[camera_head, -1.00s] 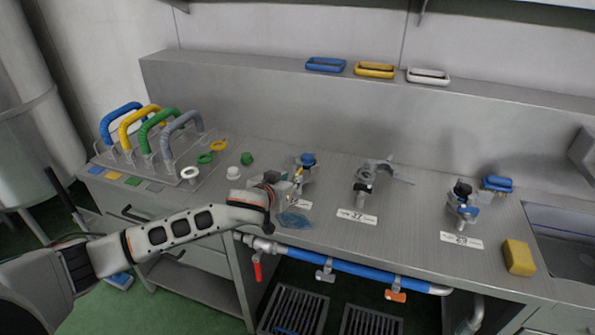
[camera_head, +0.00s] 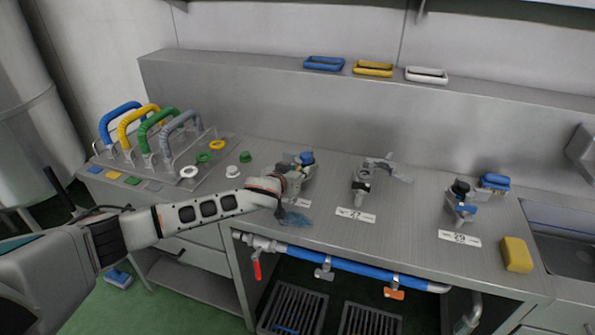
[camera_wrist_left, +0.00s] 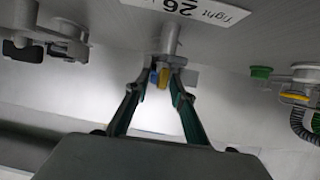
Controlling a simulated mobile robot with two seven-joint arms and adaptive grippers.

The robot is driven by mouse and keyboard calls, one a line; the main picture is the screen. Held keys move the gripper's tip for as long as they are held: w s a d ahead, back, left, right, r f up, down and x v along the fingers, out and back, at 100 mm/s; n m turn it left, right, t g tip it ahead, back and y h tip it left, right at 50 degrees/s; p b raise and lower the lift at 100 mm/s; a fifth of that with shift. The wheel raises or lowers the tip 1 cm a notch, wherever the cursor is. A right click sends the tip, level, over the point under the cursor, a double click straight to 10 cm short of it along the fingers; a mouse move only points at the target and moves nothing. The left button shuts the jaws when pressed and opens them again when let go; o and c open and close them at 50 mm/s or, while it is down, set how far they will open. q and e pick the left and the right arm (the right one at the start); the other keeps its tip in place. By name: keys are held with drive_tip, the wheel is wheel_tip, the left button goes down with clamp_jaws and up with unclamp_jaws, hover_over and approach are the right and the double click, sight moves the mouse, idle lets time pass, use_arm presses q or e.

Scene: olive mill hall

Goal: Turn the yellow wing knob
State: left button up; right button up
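The yellow wing knob (camera_wrist_left: 163,78) shows in the left wrist view at the end of a grey metal fitting (camera_wrist_left: 171,42), with a small blue part beside it. My left gripper (camera_wrist_left: 161,74) has its two fingers apart, one on each side of the knob; I see no clear contact. In the head view my left gripper (camera_head: 298,177) is at the leftmost bench fitting, which has a blue cap (camera_head: 306,158). The knob is hidden there behind the gripper. My right gripper is not in view.
Fittings 27 (camera_head: 362,184) and 29 (camera_head: 461,198) stand to the right on the steel bench. A yellow sponge (camera_head: 516,254) lies near the sink (camera_head: 570,245). Several coloured hoses (camera_head: 182,130) stand at the left. A blue pipe (camera_head: 350,269) runs below the front edge.

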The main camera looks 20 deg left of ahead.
use_arm(q)
clamp_jaws()
